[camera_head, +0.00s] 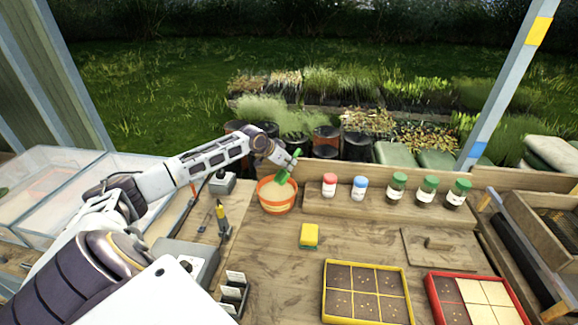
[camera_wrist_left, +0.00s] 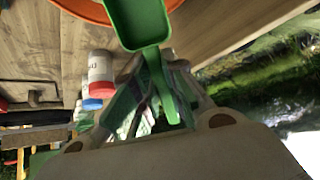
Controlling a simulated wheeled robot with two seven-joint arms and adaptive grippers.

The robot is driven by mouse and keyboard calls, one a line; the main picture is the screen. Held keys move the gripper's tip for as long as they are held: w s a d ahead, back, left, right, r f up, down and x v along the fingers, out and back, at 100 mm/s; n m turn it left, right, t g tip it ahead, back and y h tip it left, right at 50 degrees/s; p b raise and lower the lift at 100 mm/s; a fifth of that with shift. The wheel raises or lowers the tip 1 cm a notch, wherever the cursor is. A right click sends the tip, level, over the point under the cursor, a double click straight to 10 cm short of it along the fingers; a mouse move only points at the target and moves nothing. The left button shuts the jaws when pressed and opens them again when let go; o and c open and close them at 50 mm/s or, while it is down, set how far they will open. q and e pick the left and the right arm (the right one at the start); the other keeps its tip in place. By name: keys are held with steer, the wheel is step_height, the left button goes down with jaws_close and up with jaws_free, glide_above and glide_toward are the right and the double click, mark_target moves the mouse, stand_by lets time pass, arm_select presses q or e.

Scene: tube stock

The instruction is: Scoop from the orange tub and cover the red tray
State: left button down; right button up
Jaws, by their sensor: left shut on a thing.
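My left gripper (camera_head: 291,162) is shut on the handle of a green scoop (camera_head: 283,178), above the orange tub (camera_head: 277,209). In the left wrist view the scoop's bowl (camera_wrist_left: 138,22) points away from the gripper (camera_wrist_left: 150,100), beside the orange tub's rim (camera_wrist_left: 84,12). The bowl's visible face is plain green; I cannot tell whether it carries anything. The red tray (camera_head: 430,285) is at the front right. Its left column shows dark soil with seeds; its other compartments are pale and covered. My right gripper is not in view.
A yellow tray (camera_head: 323,290) of seeded soil lies left of the red tray. Red-, blue- and green-capped jars (camera_head: 397,188) stand on a back ledge. A yellow-green sponge (camera_head: 309,236) lies mid-table. A wooden board (camera_head: 440,262) with a block lies at right.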

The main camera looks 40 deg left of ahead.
mark_target(287, 175)
arm_select(q)
steer(key=shift+s+f+t+b, duration=0.2)
steer(key=shift+f+t+b, duration=0.15)
steer(key=shift+b, duration=0.6)
steer(key=shift+s+f+b, duration=0.1)
steer(key=shift+f+b, duration=0.4)
steer(key=shift+f, duration=0.9)
steer(key=shift+f+t+b, duration=0.35)
steer(key=shift+f+b, duration=0.1)
steer(key=shift+f, duration=0.8)
